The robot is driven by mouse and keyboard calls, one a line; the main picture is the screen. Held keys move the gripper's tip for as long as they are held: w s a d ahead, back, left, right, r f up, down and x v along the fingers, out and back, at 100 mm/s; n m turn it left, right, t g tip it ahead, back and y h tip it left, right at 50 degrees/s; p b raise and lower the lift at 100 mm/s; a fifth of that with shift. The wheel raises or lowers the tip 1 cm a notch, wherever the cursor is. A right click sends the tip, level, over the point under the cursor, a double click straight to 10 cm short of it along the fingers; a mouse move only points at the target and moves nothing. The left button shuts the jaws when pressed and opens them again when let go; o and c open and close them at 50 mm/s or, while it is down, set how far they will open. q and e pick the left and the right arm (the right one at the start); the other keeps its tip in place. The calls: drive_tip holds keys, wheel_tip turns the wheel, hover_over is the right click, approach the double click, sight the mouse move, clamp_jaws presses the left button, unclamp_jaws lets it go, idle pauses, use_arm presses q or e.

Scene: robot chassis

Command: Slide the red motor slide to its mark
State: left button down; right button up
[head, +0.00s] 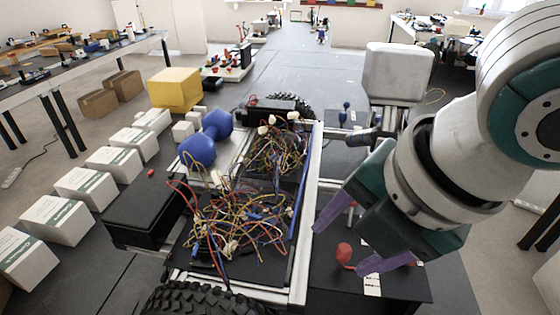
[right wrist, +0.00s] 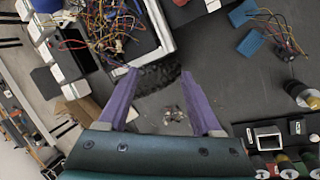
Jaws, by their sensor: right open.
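A red knob (head: 343,252), which looks like the red motor slide, stands on a black surface to the right of the chassis rail in the head view. A small white marked strip (head: 372,284) lies just in front of it; I cannot tell whether it is the slide's mark. My right gripper (head: 340,248) is open, its purple fingers spread around the knob in the picture; I cannot tell whether they touch it. In the right wrist view the fingers (right wrist: 159,74) are apart with nothing between them, and I cannot make out the knob there. My left gripper is not in view.
The chassis, with a white rail (head: 306,215) and tangled wires (head: 235,220), lies left of the gripper. A blue dumbbell-shaped part (head: 198,150) and a yellow block (head: 175,88) are beyond. White boxes (head: 85,188) line the left. A blue knob (head: 347,106) stands farther back.

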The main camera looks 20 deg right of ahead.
sight(345, 248)
use_arm(q)
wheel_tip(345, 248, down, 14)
drive_tip(key=b, duration=1)
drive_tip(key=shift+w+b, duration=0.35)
use_arm(e)
drive_tip(key=w+d+f+n, duration=0.3)
drive_tip(key=f, duration=0.3)
drive_tip(key=w+d+f+n+h, duration=0.1)
drive_tip(key=w+d+f+n, duration=0.2)
drive_tip(key=f, duration=0.3)
drive_tip(key=w+d+f+n+h, duration=0.1)
drive_tip(key=w+d+f+n, duration=0.1)
drive_tip(key=f, duration=0.5)
drive_tip(key=shift+w+d+n, duration=0.2)
drive_tip(key=shift+w+n, duration=0.15)
drive_tip(key=shift+w, duration=0.1)
drive_tip(key=shift+w+d+n, duration=0.2)
drive_tip(key=shift+w+n, duration=0.15)
drive_tip(key=shift+w, duration=0.1)
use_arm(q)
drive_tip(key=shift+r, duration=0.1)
use_arm(e)
clamp_jaws()
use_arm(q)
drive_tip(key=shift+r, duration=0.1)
use_arm(e)
drive_tip(key=shift+r, duration=0.1)
